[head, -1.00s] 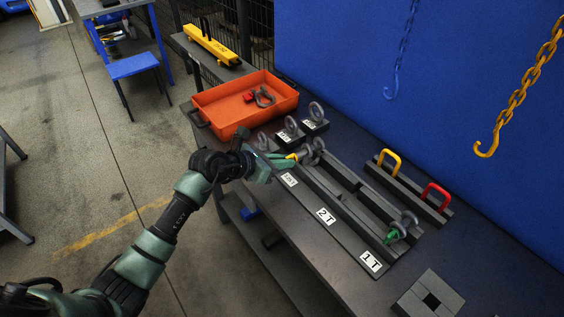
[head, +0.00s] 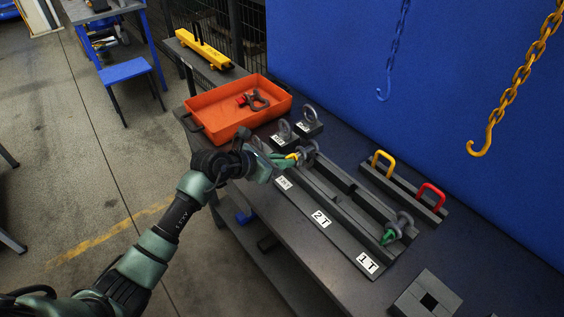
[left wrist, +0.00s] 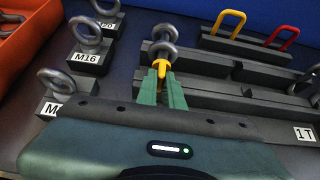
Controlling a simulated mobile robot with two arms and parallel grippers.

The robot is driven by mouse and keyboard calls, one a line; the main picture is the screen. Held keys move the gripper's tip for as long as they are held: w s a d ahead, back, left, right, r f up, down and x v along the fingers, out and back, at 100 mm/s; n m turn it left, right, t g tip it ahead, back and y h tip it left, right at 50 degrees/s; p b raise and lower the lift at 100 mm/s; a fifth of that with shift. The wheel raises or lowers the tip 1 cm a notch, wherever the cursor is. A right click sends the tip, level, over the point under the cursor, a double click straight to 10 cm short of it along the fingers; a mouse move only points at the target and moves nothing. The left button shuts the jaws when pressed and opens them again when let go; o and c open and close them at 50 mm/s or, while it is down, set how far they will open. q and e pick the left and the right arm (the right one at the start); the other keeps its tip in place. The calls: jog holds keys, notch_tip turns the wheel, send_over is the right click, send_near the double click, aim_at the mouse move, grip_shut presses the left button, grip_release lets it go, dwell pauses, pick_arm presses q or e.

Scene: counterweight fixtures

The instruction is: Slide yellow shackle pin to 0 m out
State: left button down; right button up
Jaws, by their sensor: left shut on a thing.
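The yellow shackle pin (head: 292,156) is at the near side of a grey shackle (head: 308,152) at the far end of the grey fixture (head: 339,214). In the left wrist view its yellow end (left wrist: 160,66) shows just ahead of my fingers, with the grey shackle (left wrist: 163,48) behind it. My left gripper (head: 286,162) has its green fingers closed on the pin's near end; they also show in the left wrist view (left wrist: 161,88). The gripped part is hidden between the fingers. My right gripper is in neither view.
A green-pinned shackle (head: 402,224) sits at the fixture's 1 T end. A rack with yellow (head: 382,158) and red (head: 432,192) handles stands behind. An orange tray (head: 215,130) and labelled eyebolt blocks (head: 309,128) are beyond. Chain hooks (head: 480,148) hang at the right.

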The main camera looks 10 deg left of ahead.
pick_arm(q)
jog(key=shift+w+d, duration=0.35)
jog(key=shift+w, duration=0.05)
jog(key=c, duration=1.5)
grip_release()
jog(key=shift+s+a+r+p, duration=0.3)
jog(key=shift+a+r+p, duration=0.05)
jog(key=shift+r+p, duration=0.05)
jog(key=p+v, duration=0.3)
jog(key=v, duration=0.3)
jog(key=shift+f, duration=0.15)
